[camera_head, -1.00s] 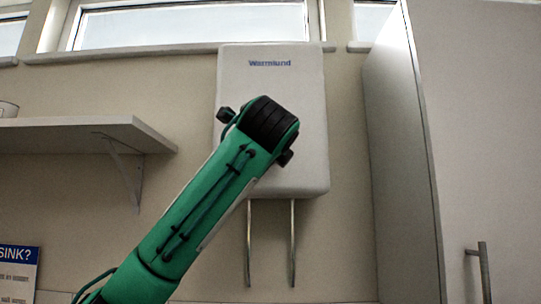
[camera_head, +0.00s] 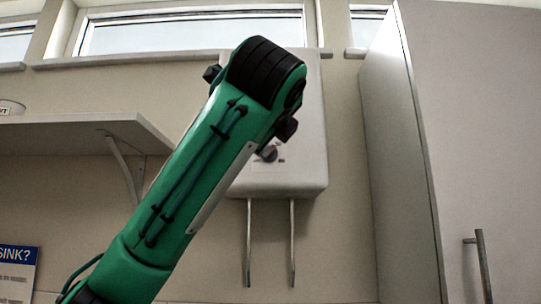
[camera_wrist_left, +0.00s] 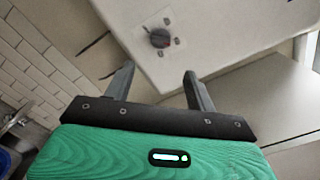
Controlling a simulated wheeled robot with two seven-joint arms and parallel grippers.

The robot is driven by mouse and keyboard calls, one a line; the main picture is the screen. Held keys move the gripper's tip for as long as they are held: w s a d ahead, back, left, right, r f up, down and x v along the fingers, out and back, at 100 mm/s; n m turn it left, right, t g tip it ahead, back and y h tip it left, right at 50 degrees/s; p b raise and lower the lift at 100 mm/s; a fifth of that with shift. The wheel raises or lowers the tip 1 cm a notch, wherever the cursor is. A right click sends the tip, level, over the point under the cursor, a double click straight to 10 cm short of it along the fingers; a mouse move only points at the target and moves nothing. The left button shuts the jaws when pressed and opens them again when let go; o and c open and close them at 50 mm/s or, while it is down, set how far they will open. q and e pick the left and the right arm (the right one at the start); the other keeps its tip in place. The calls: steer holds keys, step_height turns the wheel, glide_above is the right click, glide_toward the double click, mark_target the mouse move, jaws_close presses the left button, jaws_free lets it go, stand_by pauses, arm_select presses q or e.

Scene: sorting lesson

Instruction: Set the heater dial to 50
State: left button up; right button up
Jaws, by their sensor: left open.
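The white heater (camera_head: 308,145) hangs on the wall, partly hidden behind my left arm in the head view. Its dark dial (camera_head: 268,153) with a reddish mark shows just beside the arm. In the left wrist view the dial (camera_wrist_left: 160,38) sits on the white front (camera_wrist_left: 215,30) with small marks around it, too small to read. My left gripper (camera_wrist_left: 157,78) is open and empty. Its two fingers point towards the dial, which appears beyond and between the tips, apart from them. The gripper itself is hidden behind the arm in the head view. My right gripper is not in view.
Two pipes (camera_head: 292,245) run down below the heater. A shelf (camera_head: 70,130) is on the left wall, with a sign (camera_head: 17,275) below it. A tall cabinet (camera_head: 470,130) with a handle (camera_head: 482,265) stands at the right. A window (camera_head: 190,32) is above.

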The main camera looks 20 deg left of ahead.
arm_select(q)
steer(key=v, duration=0.2)
steer(key=shift+s, duration=0.35)
